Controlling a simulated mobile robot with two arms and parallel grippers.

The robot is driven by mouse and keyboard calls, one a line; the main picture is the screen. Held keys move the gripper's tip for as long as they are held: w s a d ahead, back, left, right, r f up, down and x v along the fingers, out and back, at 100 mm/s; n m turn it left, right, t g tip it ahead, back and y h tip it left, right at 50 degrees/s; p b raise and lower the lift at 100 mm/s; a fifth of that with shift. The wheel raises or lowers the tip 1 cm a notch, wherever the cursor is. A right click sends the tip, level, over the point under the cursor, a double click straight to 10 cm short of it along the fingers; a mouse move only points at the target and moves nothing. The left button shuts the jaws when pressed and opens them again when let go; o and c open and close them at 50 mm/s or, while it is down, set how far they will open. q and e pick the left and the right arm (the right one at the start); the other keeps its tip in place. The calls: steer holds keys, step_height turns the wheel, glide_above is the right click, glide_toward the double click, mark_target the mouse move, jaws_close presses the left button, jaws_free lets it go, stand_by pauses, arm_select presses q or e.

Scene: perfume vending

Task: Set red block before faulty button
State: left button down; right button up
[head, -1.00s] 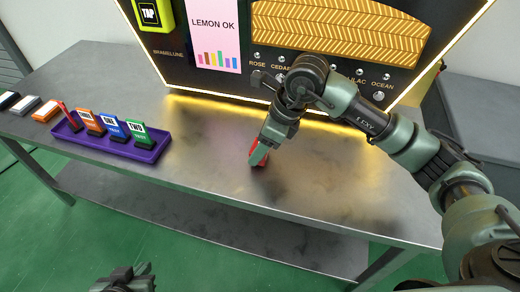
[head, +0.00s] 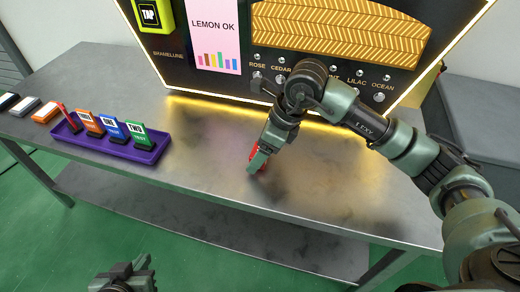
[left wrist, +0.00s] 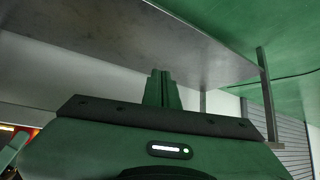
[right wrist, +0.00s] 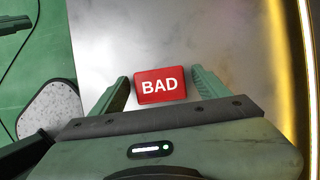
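A red block marked BAD (right wrist: 161,86) lies on the steel table between the spread fingers of my right gripper (right wrist: 160,88), with a gap on each side. In the head view the red block (head: 254,153) is partly hidden by my right gripper (head: 262,158), which is low at the table in front of the machine. The button row (head: 320,74) has labels including ROSE, CEDAR, LILAC and OCEAN; my right arm hides part of it. The screen (head: 215,35) reads LEMON OK above coloured bars. My left gripper (head: 128,275) is low in front of the table, its fingers together and empty (left wrist: 161,88).
A purple tray (head: 148,155) at the left holds upright red, orange, blue and green blocks. Orange, grey and dark blocks (head: 25,106) lie left of it. A yellow TAP pad (head: 150,14) is on the machine. The table between tray and right gripper is clear.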

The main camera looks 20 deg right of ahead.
arm_select(q)
steer(key=s+a+f+g+p, duration=0.1)
steer(key=s+g, duration=0.1)
steer(key=s, duration=0.2)
steer(key=s+a+f+g+y+p, duration=0.1)
steer(key=s+a+f+g, duration=0.1)
steer(key=s, duration=0.3)
steer(key=shift+s+g+p, duration=0.3)
steer(key=shift+g, duration=0.3)
arm_select(e)
steer(key=v, duration=1.2)
arm_select(q)
steer(key=shift+f, duration=0.15)
arm_select(e)
steer(key=shift+r, duration=0.15)
